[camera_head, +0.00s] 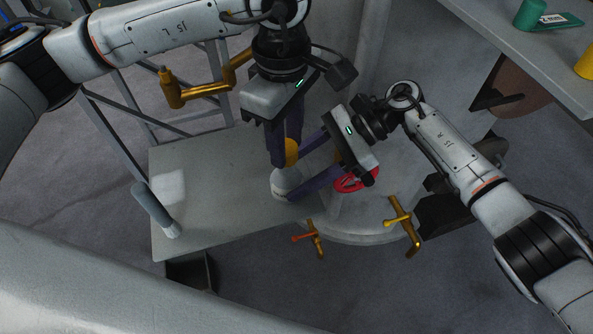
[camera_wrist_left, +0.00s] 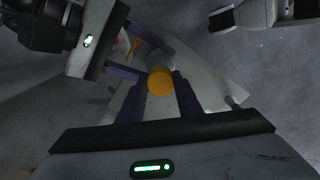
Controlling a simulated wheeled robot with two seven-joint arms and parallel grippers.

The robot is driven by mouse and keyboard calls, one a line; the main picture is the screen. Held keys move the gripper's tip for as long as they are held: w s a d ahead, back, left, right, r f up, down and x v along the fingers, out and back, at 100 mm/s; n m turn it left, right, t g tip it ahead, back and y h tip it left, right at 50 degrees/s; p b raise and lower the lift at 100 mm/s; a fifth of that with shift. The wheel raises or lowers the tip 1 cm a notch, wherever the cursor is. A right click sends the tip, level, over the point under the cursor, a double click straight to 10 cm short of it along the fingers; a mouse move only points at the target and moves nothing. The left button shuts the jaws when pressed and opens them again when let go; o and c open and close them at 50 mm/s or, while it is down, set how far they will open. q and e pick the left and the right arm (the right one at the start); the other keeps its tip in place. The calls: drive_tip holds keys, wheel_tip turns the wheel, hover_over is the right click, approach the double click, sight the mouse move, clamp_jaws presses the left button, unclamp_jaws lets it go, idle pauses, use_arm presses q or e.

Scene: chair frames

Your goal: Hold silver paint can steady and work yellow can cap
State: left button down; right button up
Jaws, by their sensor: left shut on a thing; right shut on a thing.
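The silver paint can (camera_head: 283,186) stands upright at the right part of the grey table, by the round drum. The yellow cap (camera_head: 291,150) is at its top; it also shows in the left wrist view (camera_wrist_left: 160,82), with the can (camera_wrist_left: 157,60) partly behind it. My left gripper (camera_head: 283,160) points down from above, its purple fingers shut on the yellow cap. My right gripper (camera_head: 300,178) reaches in from the right, its fingers shut around the can's sides. The fingers hide parts of both, and I cannot tell whether the cap is seated or lifted.
A grey tube (camera_head: 155,210) lies at the table's left edge, near a pale patch (camera_head: 168,187). A red part (camera_head: 356,180) lies on the round drum (camera_head: 375,215). Bronze handles stick out around it. A shelf (camera_head: 540,60) is at upper right. The table's middle is clear.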

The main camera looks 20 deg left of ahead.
use_arm(q)
drive_tip(key=m, duration=0.5)
drive_tip(key=shift+s, duration=0.15)
use_arm(e)
drive_tip(key=shift+d+f, duration=0.15)
drive_tip(key=shift+f, duration=0.15)
use_arm(q)
drive_tip(key=m, duration=0.5)
drive_tip(key=shift+m, duration=0.3)
drive_tip(key=c, duration=1.6)
unclamp_jaws()
drive_tip(key=shift+m, duration=0.6)
drive_tip(key=shift+c, duration=0.2)
drive_tip(key=o, duration=0.4)
drive_tip(key=shift+o, duration=0.2)
drive_tip(key=shift+a, duration=0.1)
drive_tip(key=shift+r, duration=0.35)
wheel_tip(320, 180, up, 11)
drive_tip(key=shift+r, duration=0.15)
